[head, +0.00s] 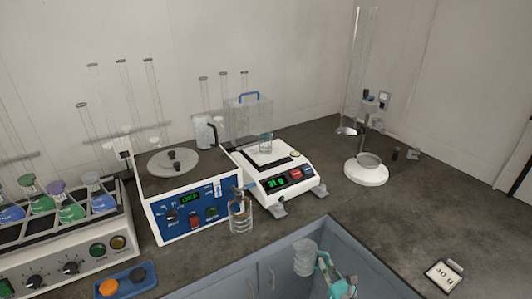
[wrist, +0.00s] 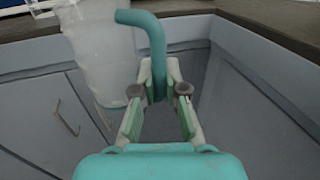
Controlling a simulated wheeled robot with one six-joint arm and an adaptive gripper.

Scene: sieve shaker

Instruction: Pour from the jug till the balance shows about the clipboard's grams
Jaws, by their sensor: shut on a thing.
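My gripper (head: 326,262) is shut on the teal handle of a translucent jug (head: 304,257), in front of the blue-grey cabinets. In the wrist view the fingers (wrist: 158,92) close around the handle (wrist: 155,50), with the pale jug (wrist: 100,50) to the left. The jug looks nearly upright; its fill level is unclear. The white balance (head: 285,186) stands on the counter with a small glass beaker (head: 265,143) on its pan. Its green display looks like 21 g, though small. The clipboard (head: 443,275) on the right counter appears to read 40 g.
A sieve-topped blue and white device (head: 190,208) reading OFF stands left of the balance. A clear bottle (head: 240,213) stands before them. A clear box with a blue handle (head: 248,112) is behind the balance. A white stand (head: 366,172) is right. The counter's right part is mostly clear.

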